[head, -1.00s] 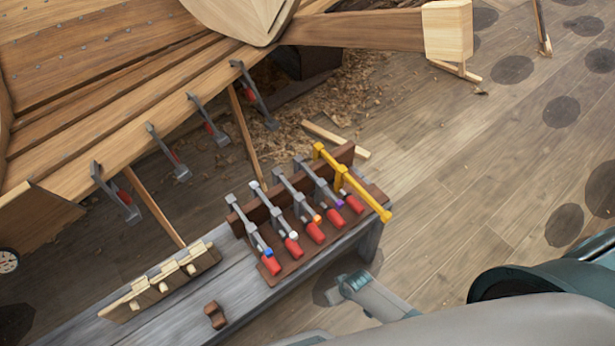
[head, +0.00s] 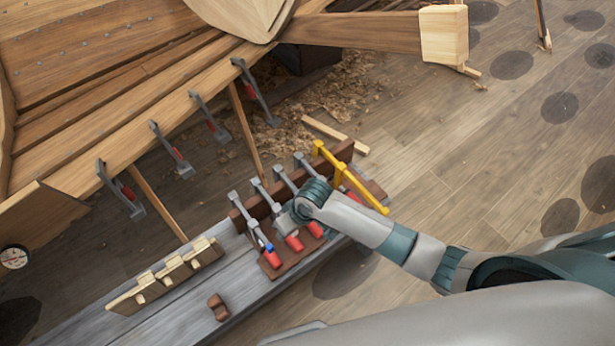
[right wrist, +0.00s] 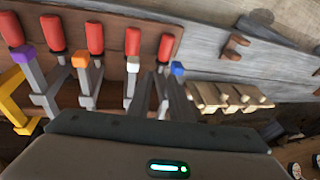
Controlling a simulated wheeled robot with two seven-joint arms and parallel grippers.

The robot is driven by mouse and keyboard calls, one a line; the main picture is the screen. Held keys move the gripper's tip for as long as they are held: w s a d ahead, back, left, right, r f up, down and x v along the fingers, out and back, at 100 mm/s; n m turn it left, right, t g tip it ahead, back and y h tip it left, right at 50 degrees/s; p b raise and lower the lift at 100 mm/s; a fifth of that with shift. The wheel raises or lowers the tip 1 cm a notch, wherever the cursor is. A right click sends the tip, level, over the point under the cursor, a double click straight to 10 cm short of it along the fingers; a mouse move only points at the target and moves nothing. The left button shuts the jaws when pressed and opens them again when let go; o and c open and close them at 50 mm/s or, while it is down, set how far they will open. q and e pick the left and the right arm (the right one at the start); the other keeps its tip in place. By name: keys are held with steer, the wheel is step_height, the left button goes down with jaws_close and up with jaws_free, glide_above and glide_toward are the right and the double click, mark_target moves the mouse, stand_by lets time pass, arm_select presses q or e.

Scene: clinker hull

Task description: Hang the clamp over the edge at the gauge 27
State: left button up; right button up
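Several grey clamps with red handles and coloured bands stand in a brown rack (head: 345,152). In the right wrist view I see a blue-banded clamp (right wrist: 177,68), a white-banded one (right wrist: 133,64), an orange-banded one (right wrist: 80,61) and a purple-banded one (right wrist: 22,54). My right gripper (head: 284,222) is over the rack, beside the blue- and white-banded clamps; its fingers (right wrist: 165,100) look dark, and their closure is unclear. The hull edge (head: 150,105) bears several hanging clamps (head: 172,150). A round dial gauge (head: 14,257) sits at the far left; its number is unreadable. My left gripper is out of view.
Pale wooden blocks (head: 165,275) and a small brown block (head: 218,307) rest on the grey bench (head: 255,285). A slanted prop (head: 245,130) stands under the hull. Floor at the right is open.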

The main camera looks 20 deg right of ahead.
steer(key=w+d+r+g+h, duration=0.1)
steer(key=w+d+r+h, duration=0.2)
steer(key=w+d+r, duration=0.5)
steer(key=shift+w+d+m+g+p, duration=0.4)
steer(key=shift+w+d, duration=0.4)
steer(key=shift+w, duration=0.4)
steer(key=shift+f, duration=0.1)
